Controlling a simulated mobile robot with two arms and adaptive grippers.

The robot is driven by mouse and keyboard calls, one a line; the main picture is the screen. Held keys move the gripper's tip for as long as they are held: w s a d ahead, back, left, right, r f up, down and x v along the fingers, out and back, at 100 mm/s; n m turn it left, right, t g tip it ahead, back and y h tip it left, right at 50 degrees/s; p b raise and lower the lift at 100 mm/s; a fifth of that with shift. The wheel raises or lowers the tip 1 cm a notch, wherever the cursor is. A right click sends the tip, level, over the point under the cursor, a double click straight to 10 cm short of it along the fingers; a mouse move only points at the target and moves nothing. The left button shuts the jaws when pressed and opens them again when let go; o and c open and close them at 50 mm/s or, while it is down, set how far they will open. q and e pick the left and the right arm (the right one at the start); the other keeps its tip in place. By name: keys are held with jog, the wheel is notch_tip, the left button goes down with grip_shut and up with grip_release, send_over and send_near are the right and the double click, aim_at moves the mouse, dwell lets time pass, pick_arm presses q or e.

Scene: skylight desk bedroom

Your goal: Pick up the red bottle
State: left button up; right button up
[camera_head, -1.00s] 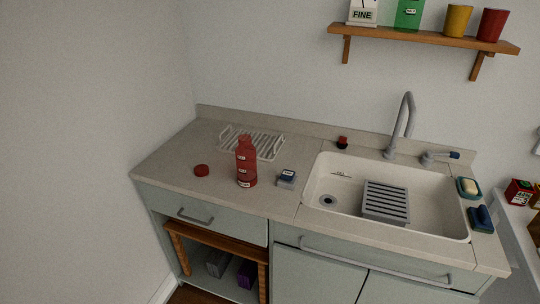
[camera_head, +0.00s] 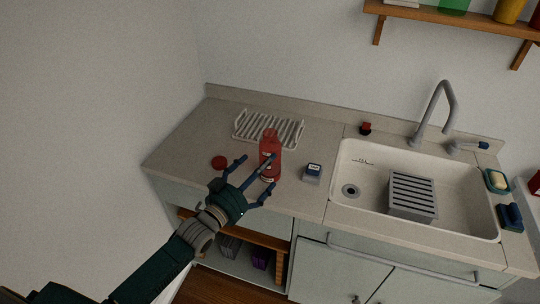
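The red bottle (camera_head: 270,146) stands upright on the counter, in front of the white dish rack. My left gripper (camera_head: 256,174) reaches in from the lower left with its fingers spread open. Its fingers overlap the front of the bottle in the picture; whether they touch it I cannot tell. The fingers hide part of the bottle's lower half. My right gripper is not in view.
A red lid (camera_head: 219,162) lies left of the bottle. The white dish rack (camera_head: 295,133) is behind. The sink (camera_head: 350,165) with a grey grate (camera_head: 412,196) lies to the right.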

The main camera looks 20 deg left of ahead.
pick_arm(q)
jog(key=shift+x, duration=0.8)
jog(key=p+x, duration=0.1)
jog(key=x, duration=0.3)
jog(key=shift+d+f, duration=0.1)
jog(key=shift+d, duration=0.05)
jog(key=shift+w+d+f+p, duration=0.15)
jog(key=shift+w+p, duration=0.15)
jog(key=shift+w, duration=0.2)
jog(key=shift+s, duration=0.1)
jog(key=c, duration=1.2)
jog(key=shift+c, duration=1.1)
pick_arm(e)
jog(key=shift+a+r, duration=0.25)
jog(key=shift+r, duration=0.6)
